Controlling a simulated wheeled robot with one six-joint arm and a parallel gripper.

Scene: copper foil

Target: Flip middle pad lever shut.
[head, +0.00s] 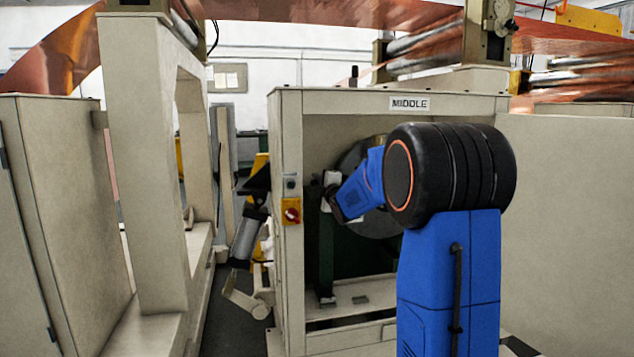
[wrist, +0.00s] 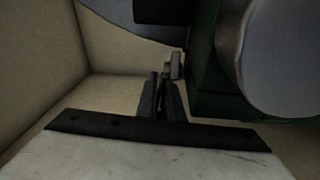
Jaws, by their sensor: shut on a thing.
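The machine frame labelled MIDDLE (head: 410,104) stands at the centre of the head view, and my blue arm reaches into its opening. My gripper (wrist: 163,84) shows in the wrist view as two dark, narrow fingers pointing away from the camera. They are closed on a thin, dark greenish piece, which looks like part of the pad lever. A small light grey end of the lever (wrist: 177,65) sticks out just past the right fingertip. The rest of the lever is hidden or too dark to tell. The head view does not clearly show the fingers.
A large grey round part (wrist: 285,60) sits close on the right in the wrist view, beside a dark green block (wrist: 203,95). A beige wall (wrist: 35,70) is on the left. In the head view, a red switch (head: 291,212) is on the frame's left post.

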